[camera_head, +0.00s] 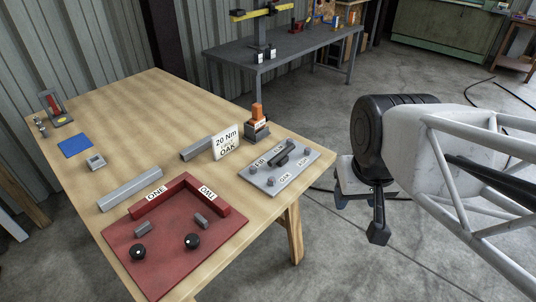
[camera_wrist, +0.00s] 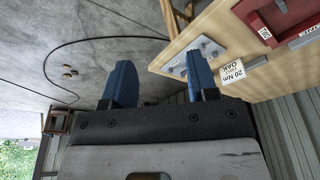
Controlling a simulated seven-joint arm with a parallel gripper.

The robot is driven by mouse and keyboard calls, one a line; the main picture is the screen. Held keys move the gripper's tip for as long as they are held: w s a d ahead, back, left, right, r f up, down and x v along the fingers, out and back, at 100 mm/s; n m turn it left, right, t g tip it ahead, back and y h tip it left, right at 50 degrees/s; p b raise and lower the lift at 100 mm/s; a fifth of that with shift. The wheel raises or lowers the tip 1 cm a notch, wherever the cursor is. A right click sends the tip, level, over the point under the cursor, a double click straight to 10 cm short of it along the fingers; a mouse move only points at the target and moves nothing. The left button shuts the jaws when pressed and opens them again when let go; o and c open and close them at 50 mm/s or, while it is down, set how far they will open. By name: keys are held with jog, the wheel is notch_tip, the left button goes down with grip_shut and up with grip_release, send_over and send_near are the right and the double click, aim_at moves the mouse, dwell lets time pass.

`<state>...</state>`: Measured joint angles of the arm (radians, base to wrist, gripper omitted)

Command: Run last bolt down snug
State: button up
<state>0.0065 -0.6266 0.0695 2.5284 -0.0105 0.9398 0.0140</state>
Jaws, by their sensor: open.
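A grey plate (camera_head: 262,186) with several bolts and small labels lies at the table's right corner; one label appears to read FIR and another OAK. A dark bar-shaped piece (camera_head: 284,153) lies across the plate. A white card (camera_head: 226,142) reading "20 Nm OAK" stands behind it. An orange-topped tool (camera_head: 257,112) sits in a dark holder beyond the plate. Which bolt is loose cannot be told. My gripper (camera_wrist: 161,62) is open and empty, its blue fingers apart. It hangs off the table's right side, clear of the plate, which also shows in the wrist view (camera_wrist: 178,68).
A red tray (camera_head: 180,255) with black knobs and grey blocks fills the table's near end. Grey bars, a blue square (camera_head: 75,145) and a small red stand (camera_head: 55,108) lie on the table (camera_head: 120,115). A dark bench (camera_head: 290,58) stands behind. The floor around my gripper is open.

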jog(key=w+a+f+n, duration=0.2)
jog(key=w, duration=0.8)
jog(key=n+g, duration=0.3)
jog(key=n, duration=0.1)
send_over(272, 178)
jog(key=f, duration=1.9)
jog(key=shift+s+d, duration=0.1)
jog(key=shift+s, duration=0.15)
jog(key=shift+w+f+n, duration=0.25)
jog(key=shift+f+n, duration=0.05)
jog(key=shift+f, duration=0.1)
jog(key=shift+f, duration=0.15)
jog(key=shift+f, duration=3.75)
jog(key=c, duration=0.9)
